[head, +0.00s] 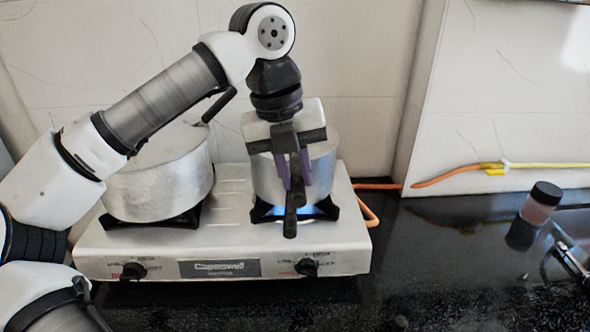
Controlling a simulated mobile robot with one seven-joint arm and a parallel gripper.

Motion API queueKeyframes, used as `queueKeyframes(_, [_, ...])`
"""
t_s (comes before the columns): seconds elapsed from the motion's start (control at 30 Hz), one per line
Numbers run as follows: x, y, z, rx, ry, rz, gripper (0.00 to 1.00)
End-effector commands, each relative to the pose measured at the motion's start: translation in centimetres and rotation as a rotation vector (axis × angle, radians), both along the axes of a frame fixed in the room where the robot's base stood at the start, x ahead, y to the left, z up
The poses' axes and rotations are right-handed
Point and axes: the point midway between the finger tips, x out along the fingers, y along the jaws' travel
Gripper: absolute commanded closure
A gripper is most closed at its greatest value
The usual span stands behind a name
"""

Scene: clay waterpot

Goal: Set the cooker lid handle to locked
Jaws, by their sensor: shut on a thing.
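A silver metal cooker (323,176) stands on the right burner of the stove, with a blue flame under it. A black handle (290,224) sticks out from its front towards me. My gripper (295,184) points down in front of the cooker, and its fingers are shut on this handle. My gripper and wrist hide the cooker's lid and most of its top. I cannot tell from this view how the lid handle lines up with the cooker body.
The two-burner stove (225,236) stands on a black counter (440,285). A larger pot (165,183) with a black handle sits on the left burner, partly behind my arm. An orange hose (448,176) runs along the wall. A small jar (540,203) stands far right.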

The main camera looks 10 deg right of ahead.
Motion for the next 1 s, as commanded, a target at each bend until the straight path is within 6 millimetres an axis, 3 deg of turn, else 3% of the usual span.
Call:
queueKeyframes(0.57, [-0.02,0.00,0.02,0.000,0.000,-0.001,1.00])
queueKeyframes(0.6, [-0.02,0.00,0.02,0.000,0.000,-0.001,0.78])
queueKeyframes(0.73, [-0.02,0.00,0.01,0.000,0.000,-0.001,0.61])
queueKeyframes(1.0, [-0.01,0.01,0.03,0.000,0.000,0.000,0.59])
